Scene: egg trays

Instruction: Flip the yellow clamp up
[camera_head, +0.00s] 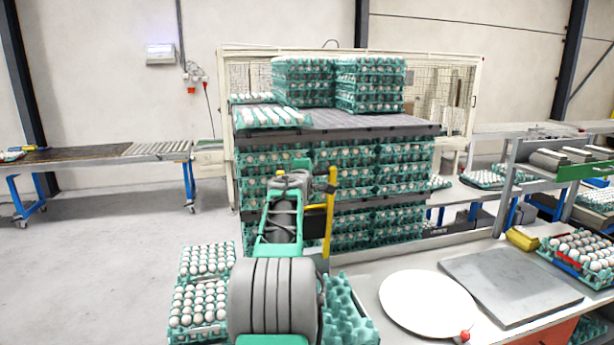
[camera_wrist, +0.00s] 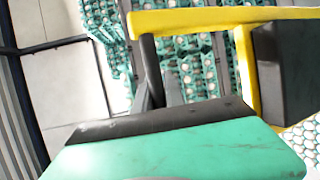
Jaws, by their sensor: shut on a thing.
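The yellow clamp (camera_head: 330,212) is a thin yellow bar in the head view. It stands nearly upright just right of my gripper (camera_head: 298,182), in front of the stacked egg trays. A short yellow piece juts left from it toward my arm. In the wrist view the yellow clamp (camera_wrist: 243,65) shows as a long bar across the top with an arm running down beside a black block. My gripper is shut on the yellow clamp; the exact contact is partly hidden by the green and black wrist housing.
The tall stack of green egg trays (camera_head: 375,170) stands behind the clamp, with a dark pallet layer (camera_head: 350,127) on it. A table (camera_head: 400,262) with a white round plate (camera_head: 427,303) and grey slab (camera_head: 510,284) lies right. Egg trays (camera_head: 199,305) stand low left. Floor at far left is clear.

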